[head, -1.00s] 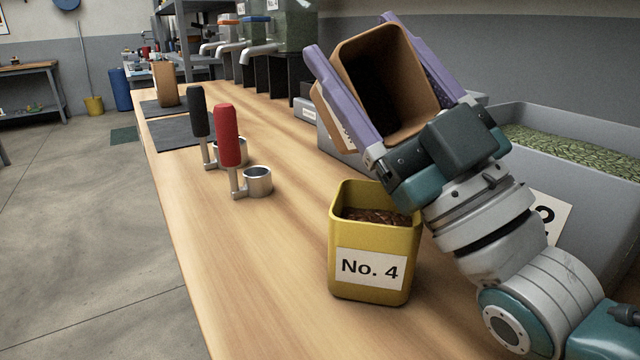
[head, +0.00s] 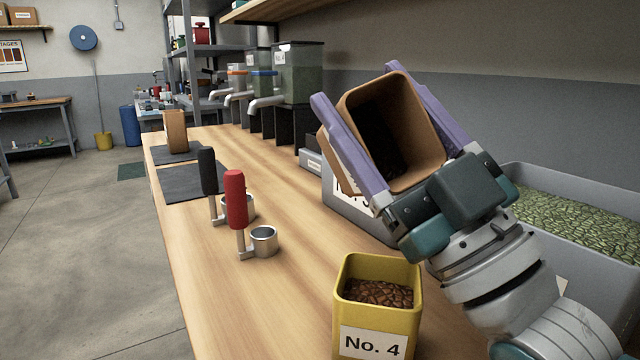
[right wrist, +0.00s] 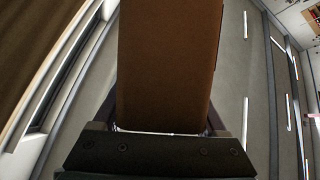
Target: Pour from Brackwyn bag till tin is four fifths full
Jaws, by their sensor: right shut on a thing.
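A brown open-topped bag (head: 428,120) is held in my right gripper (head: 355,84), whose purple fingers are shut on its two sides. The bag is tilted, its dark mouth turned toward the camera; no beans show falling from it. No name is readable on it. Its brown side fills the middle of the right wrist view (right wrist: 168,65). The yellow tin (head: 350,318), labelled No. 4, stands upright on the bench below the bag, apart from it. Dark brown beans (head: 378,292) lie in it, some way below the rim. My left gripper is out of view.
Two portafilters with red (head: 235,200) and black (head: 207,171) handles stand left of the tin. Another brown bag (head: 176,132) stands on a dark mat at the back. A grey bin of green beans (head: 520,172) is at right. The bench (head: 240,310) is clear at front left.

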